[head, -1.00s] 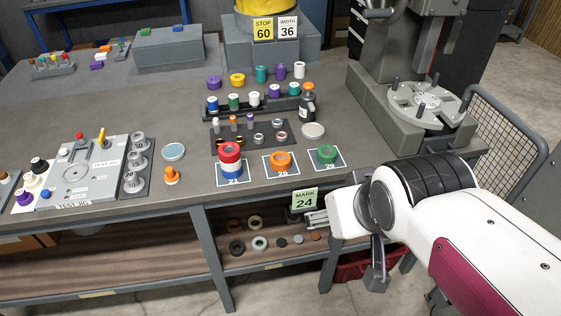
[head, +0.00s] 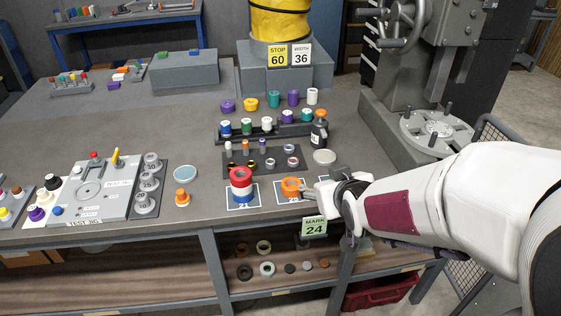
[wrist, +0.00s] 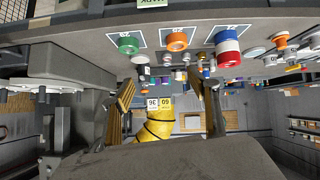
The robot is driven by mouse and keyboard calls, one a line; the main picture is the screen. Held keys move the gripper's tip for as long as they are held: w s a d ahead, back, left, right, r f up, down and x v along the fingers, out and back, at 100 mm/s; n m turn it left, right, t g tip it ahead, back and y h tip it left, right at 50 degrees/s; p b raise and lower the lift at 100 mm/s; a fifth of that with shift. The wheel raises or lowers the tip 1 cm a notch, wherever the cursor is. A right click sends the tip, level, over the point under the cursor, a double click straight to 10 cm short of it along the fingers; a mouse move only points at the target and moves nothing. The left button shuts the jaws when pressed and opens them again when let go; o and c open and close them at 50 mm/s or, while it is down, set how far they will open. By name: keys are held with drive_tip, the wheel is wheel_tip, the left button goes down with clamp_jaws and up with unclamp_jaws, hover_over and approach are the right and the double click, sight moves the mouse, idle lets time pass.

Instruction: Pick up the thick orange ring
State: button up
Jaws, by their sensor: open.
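The thick orange ring (head: 290,184) lies on a white-bordered mat on the bench, right of a red-and-blue ring stack (head: 241,176). In the wrist view, which appears upside down, the orange ring (wrist: 177,41) is near the top centre. My gripper (head: 311,192) is just right of the orange ring in the head view, at the bench's front edge. In the wrist view my gripper's fingers (wrist: 165,92) are wide apart with nothing between them. The orange ring is beyond the fingertips. My gripper and wrist hide the green ring in the head view; the green ring shows in the wrist view (wrist: 128,45).
A small orange knobbed piece (head: 182,197) stands left of the stack. A dark tray (head: 262,162) with small rings and pegs is behind, with a black bottle (head: 319,131) nearby. A green sign (head: 314,227) hangs at the front edge. A grey press (head: 430,110) stands right.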

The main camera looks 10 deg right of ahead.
sight(296, 190)
drive_tip(key=w+f+t, duration=0.1)
drive_tip(key=w+f, duration=0.2)
drive_tip(key=w+a+f+n+t+y, duration=0.1)
drive_tip(key=w+f, duration=0.2)
drive_tip(key=w+a+f+t+y, duration=0.1)
drive_tip(key=w+f+t, duration=0.1)
drive_tip(key=w+f, duration=0.1)
drive_tip(key=shift+f, duration=0.1)
drive_tip(key=shift+a+f+t+y, duration=0.25)
drive_tip(key=shift+f+t+y, duration=0.15)
drive_tip(key=shift+f+y, duration=0.25)
drive_tip(key=shift+s+a+f+t, duration=0.1)
drive_tip(key=shift+s+f+t, duration=0.1)
drive_tip(key=shift+f, duration=0.25)
drive_tip(key=shift+s+a+f+t, duration=0.1)
drive_tip(key=shift+f+t, duration=0.1)
drive_tip(key=shift+f, duration=0.2)
drive_tip(key=shift+s+f+t+y, duration=0.25)
drive_tip(key=shift+s+f+t, duration=0.05)
drive_tip(key=shift+f+t, duration=0.1)
drive_tip(key=shift+w, duration=0.1)
drive_tip(key=shift+x, duration=1.2)
drive_tip(key=shift+w, duration=0.1)
